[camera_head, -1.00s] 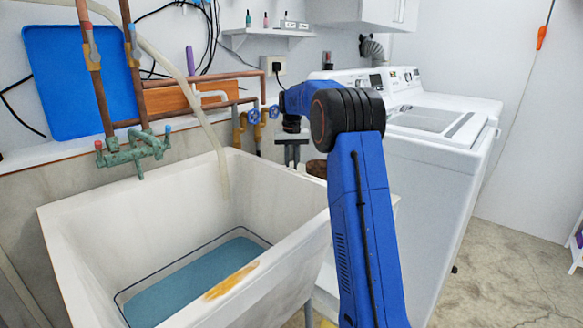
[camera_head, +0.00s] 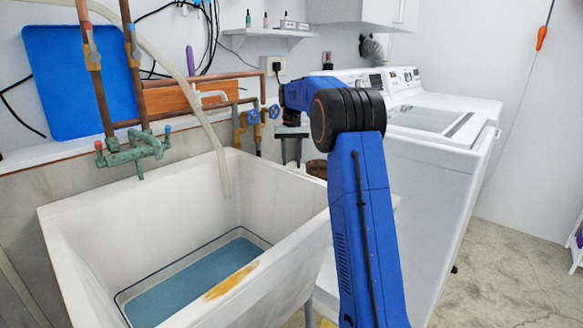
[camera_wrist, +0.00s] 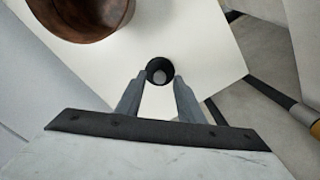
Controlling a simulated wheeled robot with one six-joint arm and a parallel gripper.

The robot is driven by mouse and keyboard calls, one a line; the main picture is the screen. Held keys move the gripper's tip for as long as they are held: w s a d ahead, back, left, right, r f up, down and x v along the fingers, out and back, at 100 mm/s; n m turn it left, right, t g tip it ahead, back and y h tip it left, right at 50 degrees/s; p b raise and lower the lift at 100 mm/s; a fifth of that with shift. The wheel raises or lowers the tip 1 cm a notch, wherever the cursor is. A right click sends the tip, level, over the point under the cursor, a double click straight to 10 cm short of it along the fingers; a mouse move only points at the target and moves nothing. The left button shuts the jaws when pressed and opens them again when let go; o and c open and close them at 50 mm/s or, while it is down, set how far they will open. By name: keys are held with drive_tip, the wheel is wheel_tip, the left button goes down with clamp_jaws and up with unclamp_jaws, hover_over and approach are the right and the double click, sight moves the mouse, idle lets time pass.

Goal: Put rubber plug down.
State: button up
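The rubber plug (camera_wrist: 160,72) is a small black round piece with a grey centre, seen in the wrist view on a white surface (camera_wrist: 205,45). In the head view my gripper (camera_head: 291,160) points down between the sink and the washer. The plug cannot be made out in the head view.
A brown round pot (camera_wrist: 85,12) stands close to the plug; it also shows in the head view (camera_head: 317,168). The sink (camera_head: 150,205) is left of my gripper, the washer (camera_head: 440,180) right. Pipes with blue valves (camera_head: 253,116) are just behind.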

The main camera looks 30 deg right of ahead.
wheel_tip(320, 180, up, 10)
drive_tip(key=shift+f, duration=0.2)
idle(0.6)
